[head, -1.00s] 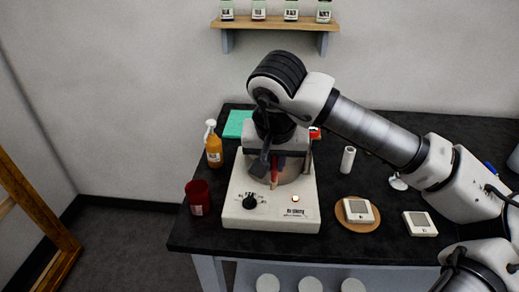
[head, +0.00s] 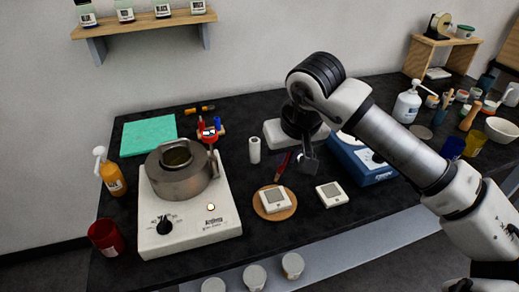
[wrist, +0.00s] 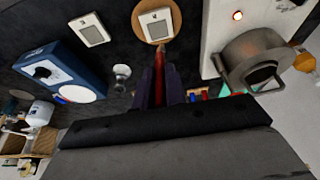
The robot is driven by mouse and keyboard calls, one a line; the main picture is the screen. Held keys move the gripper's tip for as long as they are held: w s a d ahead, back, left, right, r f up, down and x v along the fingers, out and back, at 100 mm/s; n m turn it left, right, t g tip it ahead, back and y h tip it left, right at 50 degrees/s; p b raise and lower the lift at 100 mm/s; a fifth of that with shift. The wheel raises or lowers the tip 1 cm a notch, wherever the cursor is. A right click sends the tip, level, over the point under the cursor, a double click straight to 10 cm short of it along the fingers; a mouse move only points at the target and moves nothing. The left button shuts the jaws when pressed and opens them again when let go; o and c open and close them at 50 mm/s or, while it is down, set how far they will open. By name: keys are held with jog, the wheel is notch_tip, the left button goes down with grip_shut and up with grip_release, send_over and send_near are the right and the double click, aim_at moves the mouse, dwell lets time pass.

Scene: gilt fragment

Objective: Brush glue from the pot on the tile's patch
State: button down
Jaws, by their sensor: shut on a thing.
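My gripper (head: 292,158) is shut on a red-handled brush (head: 282,168), which points down. In the wrist view the brush (wrist: 160,65) shows between the dark fingers (wrist: 160,88). The brush's lower end is near the far edge of a white tile (head: 275,199) with a grey patch; I cannot tell if it touches. The tile lies on a round wooden board (head: 260,211). A second similar tile (head: 331,194) lies to its right. The grey metal pot (head: 182,182), open at the top, sits on a white heater (head: 200,228) at the left. Glue on the bristles cannot be made out.
A white cylinder (head: 254,150) stands behind the board. A blue device (head: 360,160) is right of my gripper. An orange pump bottle (head: 112,180) and a red cup (head: 105,238) stand left of the heater. Bottles and bowls crowd the right end. A shelf (head: 145,25) hangs above.

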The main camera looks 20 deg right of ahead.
notch_tip(320, 180, down, 6)
jog(key=b, duration=0.2)
dwell(0.4)
jog(key=shift+f+b, duration=0.85)
jog(key=shift+b, duration=0.5)
dwell(0.4)
